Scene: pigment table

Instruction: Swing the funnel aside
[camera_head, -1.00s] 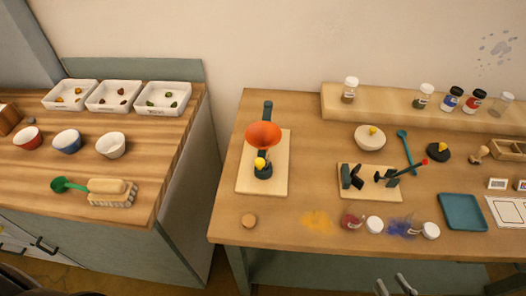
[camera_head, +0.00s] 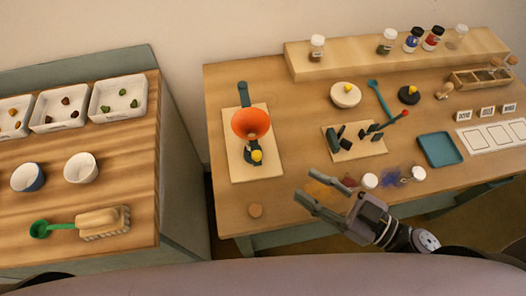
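The orange funnel (camera_head: 251,123) sits near the left end of the right-hand table. It is on a dark teal stand (camera_head: 243,95) with a yellow knob (camera_head: 257,156) in front, standing on a pale wooden board (camera_head: 238,172). The funnel appears to be over the lower part of the stand, which it partly hides. My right gripper (camera_head: 306,183) is at the table's front edge, to the right of and nearer than the funnel. Its two fingers are apart, point left and hold nothing. My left gripper is out of view.
A second board (camera_head: 357,152) with dark parts stands right of the funnel, and small jars (camera_head: 369,181) and powder patches lie near my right gripper. A gap separates the left counter (camera_head: 132,187).

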